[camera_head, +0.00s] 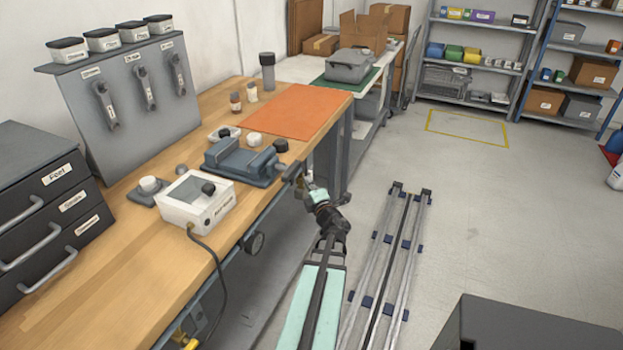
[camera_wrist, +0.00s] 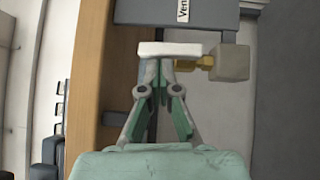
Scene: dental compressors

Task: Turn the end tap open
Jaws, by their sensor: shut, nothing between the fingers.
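In the wrist view, a pale bar (camera_wrist: 168,48) lies crosswise just beyond my fingertips. Beside it are a brass fitting (camera_wrist: 192,62) and a grey block (camera_wrist: 230,62), which look like parts of the tap. My gripper (camera_wrist: 164,66) is shut and empty, its tips right at the pale bar; I cannot tell whether they touch it. A dark grey box (camera_wrist: 170,12) with a partly cut-off label beginning "Ven" is behind the bar. In the head view my gripper (camera_head: 307,180) is at the bench's front edge, right of the vise; the tap is too small to make out there.
The wooden bench (camera_head: 110,275) runs along the left with a blue-grey vise (camera_head: 240,162), a white box with a black knob (camera_head: 195,200) and an orange mat (camera_head: 297,112). A rail track (camera_head: 390,260) lies on the floor. The floor to the right (camera_head: 480,200) is clear.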

